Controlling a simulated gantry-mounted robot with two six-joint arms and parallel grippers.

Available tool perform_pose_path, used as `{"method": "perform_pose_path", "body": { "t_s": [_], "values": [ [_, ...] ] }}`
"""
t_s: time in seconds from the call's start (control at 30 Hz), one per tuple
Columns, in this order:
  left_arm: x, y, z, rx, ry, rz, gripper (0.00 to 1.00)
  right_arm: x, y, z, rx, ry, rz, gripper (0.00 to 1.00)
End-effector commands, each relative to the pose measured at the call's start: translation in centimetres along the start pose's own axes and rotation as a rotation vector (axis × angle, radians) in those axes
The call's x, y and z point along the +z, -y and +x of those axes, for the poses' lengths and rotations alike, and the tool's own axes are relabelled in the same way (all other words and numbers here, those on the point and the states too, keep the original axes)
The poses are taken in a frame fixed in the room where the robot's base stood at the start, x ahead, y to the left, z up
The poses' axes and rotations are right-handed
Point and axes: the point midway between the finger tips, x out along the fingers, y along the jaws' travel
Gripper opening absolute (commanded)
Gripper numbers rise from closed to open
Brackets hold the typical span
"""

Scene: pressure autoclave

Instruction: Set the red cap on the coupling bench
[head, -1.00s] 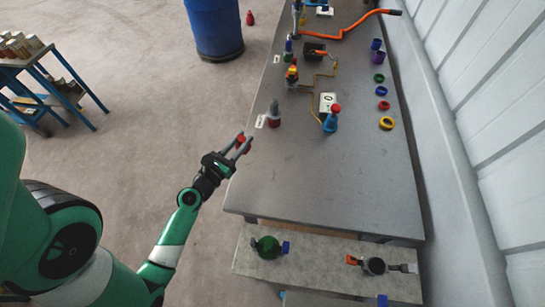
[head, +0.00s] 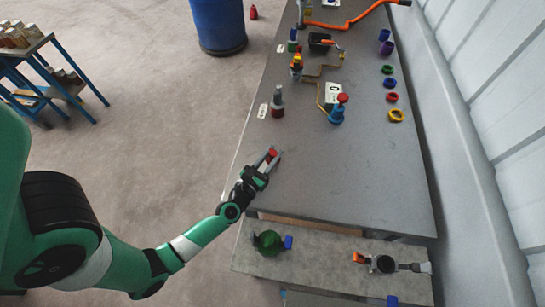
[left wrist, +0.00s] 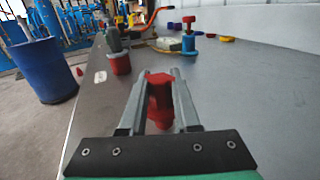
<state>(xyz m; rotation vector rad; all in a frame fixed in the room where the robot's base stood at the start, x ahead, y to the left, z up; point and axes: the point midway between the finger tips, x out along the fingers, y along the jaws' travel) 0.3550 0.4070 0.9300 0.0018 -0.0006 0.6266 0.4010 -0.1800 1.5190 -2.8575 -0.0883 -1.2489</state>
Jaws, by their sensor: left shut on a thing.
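My left gripper (head: 269,160) is over the near left part of the grey bench (head: 330,190). It is shut on the red cap (head: 270,155), which shows between the two fingers in the left wrist view (left wrist: 160,98). The cap looks upright there. Whether it touches the bench top or hangs just above it, I cannot tell. My right gripper is not in view.
A grey-and-red fitting (head: 277,103) stands beyond the gripper, by a white label. A blue fitting with a red top (head: 338,108) stands to its right. Coloured rings (head: 396,115) lie along the right side. The bench's near middle is clear.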

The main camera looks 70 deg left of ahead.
Motion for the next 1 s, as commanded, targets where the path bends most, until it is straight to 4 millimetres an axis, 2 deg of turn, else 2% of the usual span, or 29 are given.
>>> {"method": "perform_pose_path", "body": {
  "t_s": [0.27, 0.3, 0.43, 0.7, 0.8, 0.87, 1.0],
  "values": [
    [-0.3, 0.0, 0.0, 0.0, 0.0, 0.0, 0.0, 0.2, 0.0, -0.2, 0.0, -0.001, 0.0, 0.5],
    [-0.1, 0.0, 0.0, 0.0, -0.001, 0.0, 0.37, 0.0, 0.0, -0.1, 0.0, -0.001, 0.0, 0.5],
    [-0.1, 0.0, 0.0, 0.0, -0.001, 0.0, 0.61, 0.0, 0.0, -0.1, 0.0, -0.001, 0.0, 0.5],
    [-0.1, 0.0, 0.0, 0.0, -0.001, 0.0, 0.61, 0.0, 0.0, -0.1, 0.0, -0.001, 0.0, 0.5],
    [0.5, 0.0, 0.0, 0.0, -0.001, 0.0, 0.61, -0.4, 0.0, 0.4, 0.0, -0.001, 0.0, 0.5],
    [0.1, 0.0, -0.8, -0.002, -0.003, 0.0, 0.61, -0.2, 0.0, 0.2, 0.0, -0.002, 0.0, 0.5],
    [0.0, 0.1, -3.7, -0.004, -0.005, 0.001, 0.61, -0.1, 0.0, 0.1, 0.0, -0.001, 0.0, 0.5]
  ]
}}
